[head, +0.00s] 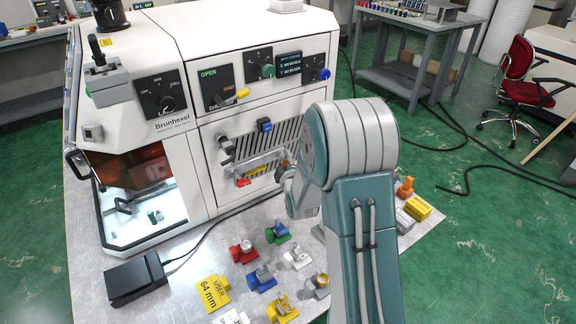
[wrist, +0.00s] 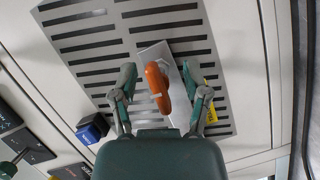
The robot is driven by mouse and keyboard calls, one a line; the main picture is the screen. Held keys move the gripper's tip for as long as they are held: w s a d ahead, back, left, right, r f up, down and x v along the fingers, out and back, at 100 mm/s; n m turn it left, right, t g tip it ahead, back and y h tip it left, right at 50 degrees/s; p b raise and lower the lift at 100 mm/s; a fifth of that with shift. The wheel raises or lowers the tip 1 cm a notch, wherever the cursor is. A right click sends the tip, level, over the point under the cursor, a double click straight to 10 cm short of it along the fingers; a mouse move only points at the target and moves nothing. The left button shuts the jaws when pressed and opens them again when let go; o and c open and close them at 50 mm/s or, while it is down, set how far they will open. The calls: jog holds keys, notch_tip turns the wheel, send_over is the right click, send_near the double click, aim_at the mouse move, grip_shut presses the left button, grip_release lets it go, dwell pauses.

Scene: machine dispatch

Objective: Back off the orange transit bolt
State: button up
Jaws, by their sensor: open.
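The orange transit bolt (wrist: 157,80) shows in the wrist view as a rounded orange head in front of a pale metal plate (wrist: 160,55) on the slotted panel (wrist: 92,48). In the head view a small bit of orange (head: 283,163) shows beside my gripper (head: 287,180). In the wrist view my gripper (wrist: 157,72) is open, with one finger on each side of the orange head. Gaps show between the head and both fingers.
A blue knob (head: 265,125) sits on the panel, with yellow and red tags (head: 250,181) lower down. Colored fixtures (head: 262,278) stand on the metal table below. Another orange piece (head: 404,187) stands at the table's right. A black box (head: 136,279) lies front left.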

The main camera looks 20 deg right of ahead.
jog(key=s, duration=0.4)
jog(key=shift+d, duration=0.4)
dwell(0.5)
